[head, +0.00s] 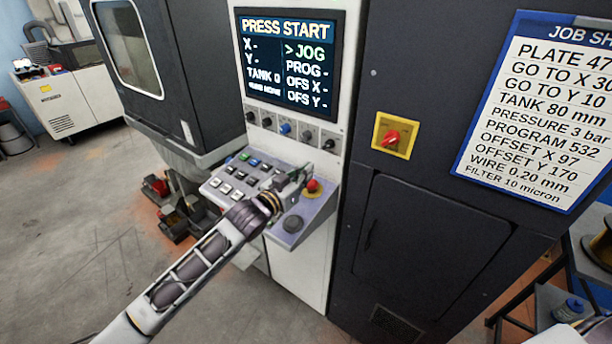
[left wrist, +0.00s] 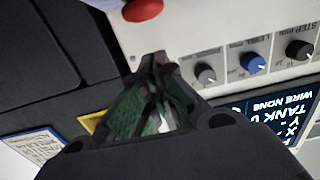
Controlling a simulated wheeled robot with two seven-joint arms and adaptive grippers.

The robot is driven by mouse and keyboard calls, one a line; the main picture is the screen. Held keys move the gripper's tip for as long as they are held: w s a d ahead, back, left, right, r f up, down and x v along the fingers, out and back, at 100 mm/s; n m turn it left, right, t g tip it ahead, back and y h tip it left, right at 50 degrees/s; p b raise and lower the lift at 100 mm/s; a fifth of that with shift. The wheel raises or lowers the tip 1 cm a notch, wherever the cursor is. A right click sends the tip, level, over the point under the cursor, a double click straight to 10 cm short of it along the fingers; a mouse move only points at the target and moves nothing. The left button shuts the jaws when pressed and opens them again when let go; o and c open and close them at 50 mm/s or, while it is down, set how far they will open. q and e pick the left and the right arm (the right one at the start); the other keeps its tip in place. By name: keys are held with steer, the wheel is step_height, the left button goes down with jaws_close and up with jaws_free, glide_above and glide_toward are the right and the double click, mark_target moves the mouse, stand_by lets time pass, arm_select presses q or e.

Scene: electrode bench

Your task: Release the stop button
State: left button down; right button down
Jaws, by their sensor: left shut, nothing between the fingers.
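The red stop button (head: 312,185) sits on a yellow base at the right side of the sloped control panel (head: 326,205). In the left wrist view the red button (left wrist: 142,10) shows at the top edge, partly cut off, beyond my fingertips. My left gripper (head: 304,173) is shut and empty, just beside the button at its upper left in the head view. In the left wrist view the closed fingertips (left wrist: 155,58) point toward the panel, apart from the button in the picture. Whether they touch it cannot be told. My right gripper is not in view.
A screen (head: 289,62) reads PRESS START above a row of knobs (head: 286,129). Rows of keys (head: 240,173) lie left of the gripper. A dark round knob (head: 293,224) sits below the button. A red rotary switch (head: 391,138) is on the dark cabinet at right.

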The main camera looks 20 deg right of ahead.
arm_select(q)
steer(key=b+v, duration=0.2)
steer(key=v, duration=0.8)
